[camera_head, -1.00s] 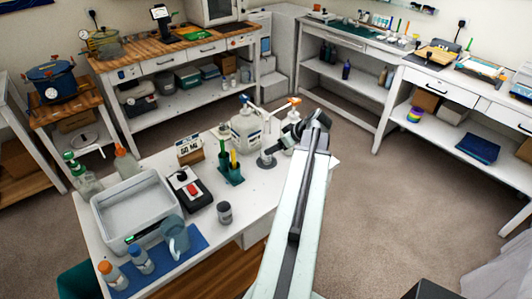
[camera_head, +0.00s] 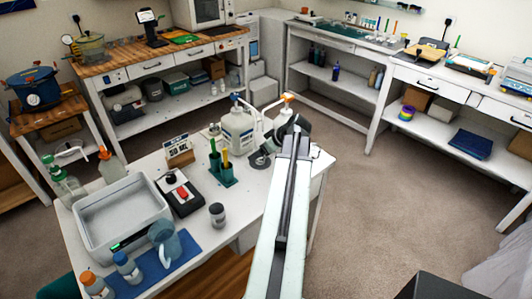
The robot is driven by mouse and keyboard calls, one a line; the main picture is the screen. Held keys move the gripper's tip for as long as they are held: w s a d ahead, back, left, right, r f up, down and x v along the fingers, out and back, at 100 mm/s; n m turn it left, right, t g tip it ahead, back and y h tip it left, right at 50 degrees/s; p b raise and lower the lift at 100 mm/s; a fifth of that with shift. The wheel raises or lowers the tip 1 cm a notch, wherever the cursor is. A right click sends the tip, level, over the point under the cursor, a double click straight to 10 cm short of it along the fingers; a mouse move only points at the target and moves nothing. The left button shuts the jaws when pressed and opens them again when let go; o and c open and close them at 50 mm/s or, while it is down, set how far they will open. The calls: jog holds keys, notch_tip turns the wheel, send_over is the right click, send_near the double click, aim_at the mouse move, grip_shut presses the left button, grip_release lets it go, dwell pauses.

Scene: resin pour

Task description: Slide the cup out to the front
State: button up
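No object is plainly the task's cup. A small grey jar or cup with a dark top (camera_head: 217,215) stands upright on the white table (camera_head: 255,205), near its front edge. A translucent blue pitcher (camera_head: 165,243) stands to its left on a blue mat. My gripper (camera_head: 290,128) is at the far end of my arm, over the table's back right part, beside a white jug (camera_head: 238,130). Its fingers are hidden or too small to read, so I cannot tell whether it holds anything. A dark round disc (camera_head: 259,160) lies just left of it.
A grey tub (camera_head: 125,215), a black box with a red button (camera_head: 181,194), a green holder with tools (camera_head: 222,172) and a small sign (camera_head: 179,152) crowd the table. Bottles stand at its left end. Open carpet (camera_head: 380,210) lies to the right.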

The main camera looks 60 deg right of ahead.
jog(key=b+x, duration=0.1)
jog(key=x, duration=0.2)
jog(key=shift+f+b, duration=0.25)
jog(key=shift+b, duration=0.1)
jog(key=shift+w, duration=0.25)
